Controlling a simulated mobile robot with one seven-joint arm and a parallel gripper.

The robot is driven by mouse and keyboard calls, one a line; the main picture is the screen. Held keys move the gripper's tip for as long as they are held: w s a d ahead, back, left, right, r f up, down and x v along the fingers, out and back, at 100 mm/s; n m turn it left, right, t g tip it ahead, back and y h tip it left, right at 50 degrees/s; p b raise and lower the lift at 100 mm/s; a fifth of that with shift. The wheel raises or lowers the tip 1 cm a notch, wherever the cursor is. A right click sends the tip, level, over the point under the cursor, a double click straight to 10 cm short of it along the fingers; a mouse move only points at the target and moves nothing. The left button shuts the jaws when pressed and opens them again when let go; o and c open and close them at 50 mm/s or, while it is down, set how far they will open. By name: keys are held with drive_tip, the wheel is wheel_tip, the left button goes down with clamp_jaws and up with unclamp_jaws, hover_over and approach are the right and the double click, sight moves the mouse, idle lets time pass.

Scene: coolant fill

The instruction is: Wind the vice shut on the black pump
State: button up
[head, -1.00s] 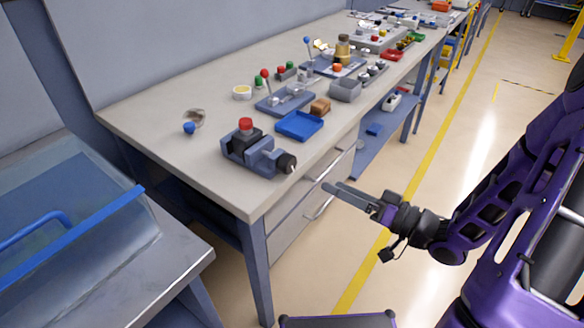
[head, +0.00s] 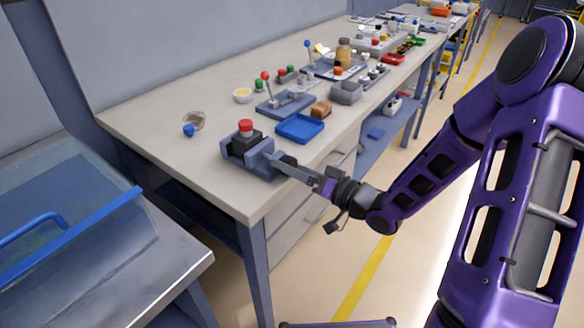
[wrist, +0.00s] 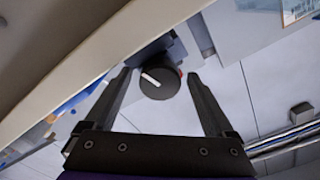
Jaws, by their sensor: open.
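The blue-grey vice (head: 234,153) stands near the front corner of the bench. The black pump (head: 243,145) with its red cap (head: 246,125) sits upright between the vice's jaws. My gripper (head: 278,163) is at the vice's right end, over the bench edge, and hides much of the vice's round black knob. In the wrist view the knob (wrist: 159,83), with a white mark on its face, shows between the tips of my two open fingers (wrist: 157,79). A gap shows on both sides. I cannot tell how far the fingers reach along the knob.
A grey fixture (head: 285,104) with a red-tipped lever stands farther back. A blue-capped item (head: 189,130) lies left. The bench's front left corner is clear.

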drive_tip(key=c, duration=1.4)
drive_tip(key=shift+r+m+p, duration=0.15)
drive_tip(key=shift+m+p, duration=0.15)
drive_tip(key=shift+p, duration=0.35)
drive_tip(key=shift+m+p, duration=0.35)
drive_tip(key=shift+m, duration=0.05)
drive_tip(key=o, duration=1.4)
drive_tip(key=shift+s+d, duration=0.1)
drive_tip(key=shift+d, duration=0.05)
drive_tip(key=p+v, duration=0.1)
drive_tip(key=v, duration=1.6)
drive_tip(key=shift+s+f, duration=0.1)
drive_tip(key=shift+f, duration=0.15)
